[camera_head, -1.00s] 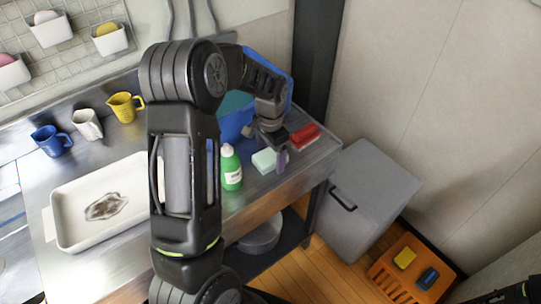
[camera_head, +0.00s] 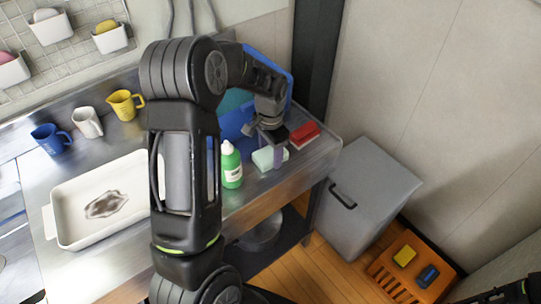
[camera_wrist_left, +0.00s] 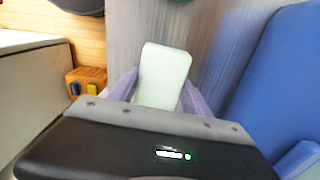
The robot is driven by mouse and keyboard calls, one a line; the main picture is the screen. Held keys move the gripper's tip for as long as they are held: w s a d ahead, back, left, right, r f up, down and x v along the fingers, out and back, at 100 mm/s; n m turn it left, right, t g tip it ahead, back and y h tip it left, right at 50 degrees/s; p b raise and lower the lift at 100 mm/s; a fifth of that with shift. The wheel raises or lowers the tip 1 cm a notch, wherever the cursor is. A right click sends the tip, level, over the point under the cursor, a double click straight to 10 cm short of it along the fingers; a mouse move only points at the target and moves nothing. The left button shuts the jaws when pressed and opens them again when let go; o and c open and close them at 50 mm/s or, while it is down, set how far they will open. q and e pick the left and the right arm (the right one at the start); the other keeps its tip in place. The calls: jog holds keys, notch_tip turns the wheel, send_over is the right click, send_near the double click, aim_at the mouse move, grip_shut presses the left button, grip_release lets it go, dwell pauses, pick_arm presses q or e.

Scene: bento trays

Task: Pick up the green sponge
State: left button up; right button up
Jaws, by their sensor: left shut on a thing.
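The pale green sponge (camera_head: 266,159) is near the front right of the steel counter, beside the green bottle. My left gripper (camera_head: 271,156) is over it and shut on it. In the left wrist view the sponge (camera_wrist_left: 162,75) stands out between the two purple fingers of my left gripper (camera_wrist_left: 160,90). I cannot tell whether its underside touches the counter. My right gripper is not seen.
A green bottle (camera_head: 231,167) stands just left of the sponge. A red sponge or brush (camera_head: 304,133) lies to the right, and a blue bin (camera_head: 236,123) is behind. A white tray (camera_head: 62,232) with a dark stain lies left. A grey cabinet (camera_head: 375,190) stands right of the counter.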

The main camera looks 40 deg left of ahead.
aim_at(271, 153)
pick_arm(q)
jog(key=c, duration=0.7)
notch_tip(271, 153, up, 10)
jog(key=shift+r+b, duration=0.1)
jog(key=shift+b, duration=0.85)
jog(key=o, duration=0.7)
jog(key=c, duration=0.6)
jog(key=w+d+f+n, duration=0.1)
jog(key=d, duration=0.4)
jog(key=w+d+f+n, duration=0.1)
jog(key=d, duration=0.5)
jog(key=w+d+n, duration=0.2)
jog(key=d, duration=0.4)
jog(key=shift+d+f, duration=0.2)
jog(key=shift+f, duration=0.2)
